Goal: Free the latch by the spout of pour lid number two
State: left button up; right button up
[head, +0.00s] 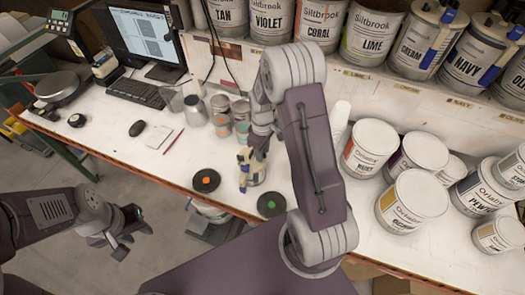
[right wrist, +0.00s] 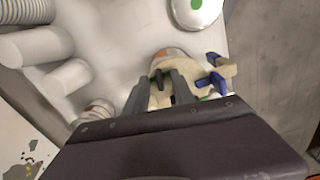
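A small can with a beige pour lid (right wrist: 190,72) stands under my right gripper. Blue parts (right wrist: 212,84) and a tan piece show at the lid's right side in the right wrist view. In the head view the can (head: 256,176) stands near the table's front edge, partly hidden by my right arm. My right gripper (right wrist: 163,82) points down at the lid with its dark fingers apart; whether they touch it I cannot tell. The lid's number cannot be read. My left gripper (head: 130,232) is open and empty, off the table at the lower left.
Dark round discs with an orange dot (head: 206,180) and a green dot (head: 271,204) flank the can. Small cans (head: 221,125) stand behind. Large paint cans (head: 371,147) crowd the right. A keyboard (head: 137,92) and mouse (head: 137,128) lie left. The table's front left is mostly clear.

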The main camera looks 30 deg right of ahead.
jog(key=shift+r, duration=0.1)
notch_tip(320, 180, up, 8)
jog(key=shift+f+b, duration=0.1)
jog(key=shift+b, duration=1.05)
jog(key=shift+r, duration=0.5)
